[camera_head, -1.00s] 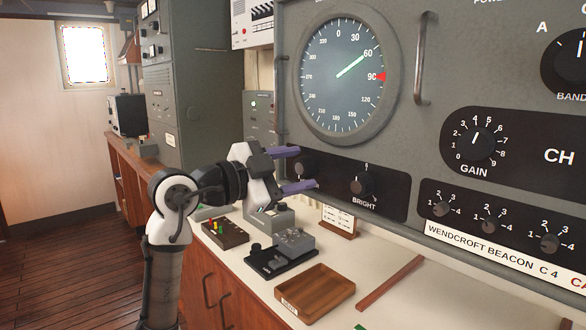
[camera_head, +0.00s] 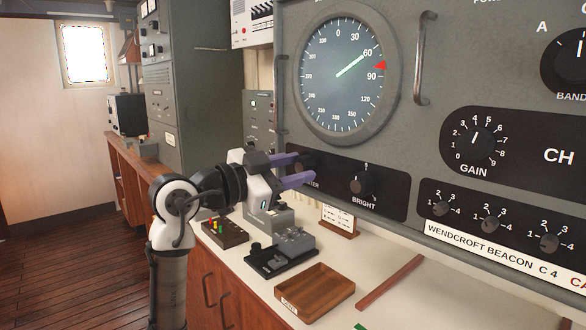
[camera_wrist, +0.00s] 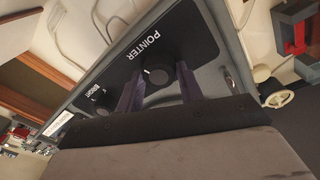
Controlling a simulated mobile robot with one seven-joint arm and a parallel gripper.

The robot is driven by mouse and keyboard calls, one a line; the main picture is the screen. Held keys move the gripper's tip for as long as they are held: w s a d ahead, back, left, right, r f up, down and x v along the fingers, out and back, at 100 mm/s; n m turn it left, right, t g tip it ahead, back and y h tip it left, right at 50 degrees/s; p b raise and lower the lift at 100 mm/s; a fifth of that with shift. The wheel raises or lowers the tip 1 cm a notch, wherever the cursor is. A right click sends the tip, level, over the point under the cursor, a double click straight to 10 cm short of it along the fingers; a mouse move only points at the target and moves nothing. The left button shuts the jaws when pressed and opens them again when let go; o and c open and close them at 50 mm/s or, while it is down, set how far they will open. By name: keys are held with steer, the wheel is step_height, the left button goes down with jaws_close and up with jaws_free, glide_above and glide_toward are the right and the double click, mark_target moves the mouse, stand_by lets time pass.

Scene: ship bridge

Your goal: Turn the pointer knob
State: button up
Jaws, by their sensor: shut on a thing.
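The pointer knob (camera_wrist: 157,75) is a dark round knob with a white mark, under the label POINTER in the wrist view. In the head view the knob (camera_head: 305,163) is mostly hidden behind my fingers. My gripper (camera_wrist: 160,88) is shut on it, with one purple finger on each side. In the head view my gripper (camera_head: 306,167) reaches the lower left of the panel. The round dial (camera_head: 348,75) above has a green line near 60 and a red marker (camera_head: 380,66) between 60 and 90.
The BRIGHT knob (camera_head: 361,183) is close to the right of my fingers. Below, the counter holds a small box with coloured pegs (camera_head: 225,233), a black-based device (camera_head: 283,252) and a wooden tray (camera_head: 315,290). A metal handle (camera_head: 425,60) stands out from the panel.

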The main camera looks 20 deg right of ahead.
steer(key=n, duration=0.4)
steer(key=n+p, duration=0.1)
steer(key=n, duration=0.3)
steer(key=shift+f+t, duration=0.1)
steer(key=shift+t, duration=0.3)
steer(key=shift+n, duration=0.5)
steer(key=o, duration=1)
steer(key=b+v, duration=0.1)
steer(key=v, duration=0.3)
steer(key=b+v, duration=0.1)
steer(key=v, duration=0.4)
steer(key=b+v, duration=0.1)
steer(key=v, duration=0.3)
steer(key=shift+s+a+f, duration=0.2)
steer(key=shift+a+f, duration=0.15)
